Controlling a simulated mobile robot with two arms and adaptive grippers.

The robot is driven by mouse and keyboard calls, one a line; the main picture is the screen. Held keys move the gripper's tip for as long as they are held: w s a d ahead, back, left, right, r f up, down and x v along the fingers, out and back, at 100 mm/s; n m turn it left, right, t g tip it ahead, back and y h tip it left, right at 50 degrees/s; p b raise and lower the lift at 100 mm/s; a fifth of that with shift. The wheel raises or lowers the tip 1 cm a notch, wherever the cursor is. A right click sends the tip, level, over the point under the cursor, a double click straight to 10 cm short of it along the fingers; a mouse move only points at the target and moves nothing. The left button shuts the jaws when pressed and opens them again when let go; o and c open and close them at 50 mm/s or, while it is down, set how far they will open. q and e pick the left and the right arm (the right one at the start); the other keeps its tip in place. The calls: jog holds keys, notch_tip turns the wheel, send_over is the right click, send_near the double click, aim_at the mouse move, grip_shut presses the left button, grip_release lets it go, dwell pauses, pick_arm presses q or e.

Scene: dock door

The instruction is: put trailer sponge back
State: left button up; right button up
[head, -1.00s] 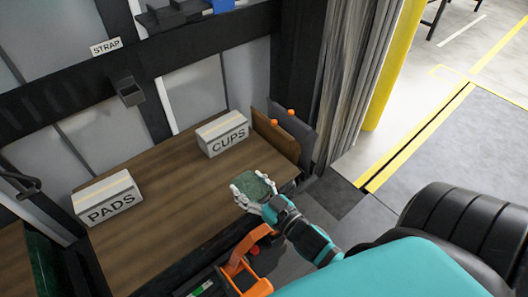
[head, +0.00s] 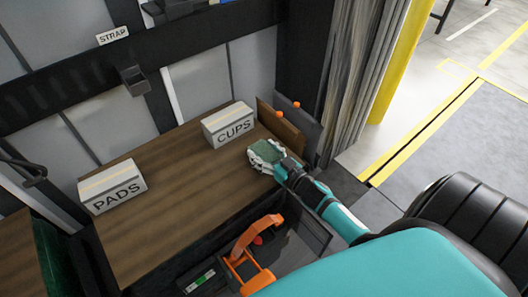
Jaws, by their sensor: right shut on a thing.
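The green sponge (head: 266,150) is in my right gripper (head: 264,155), whose white fingers are shut on it. The gripper holds it over the right end of the wooden bench top (head: 165,190), in front of the CUPS box and the brown board. I cannot tell whether the sponge touches the wood. My left gripper is not in view.
A box marked CUPS (head: 229,125) and a box marked PADS (head: 112,187) stand on the wood. A brown board (head: 280,127) leans at the right end. An orange handle (head: 262,234) rises from a dark open space at the front. The middle of the wood is bare.

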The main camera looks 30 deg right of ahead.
jog(key=shift+f, duration=0.1)
jog(key=o, duration=0.8)
jog(key=shift+r, duration=0.3)
jog(key=s, duration=0.4)
jog(key=s+d, duration=0.1)
jog(key=s, duration=0.7)
jog(key=shift+d+r, duration=0.2)
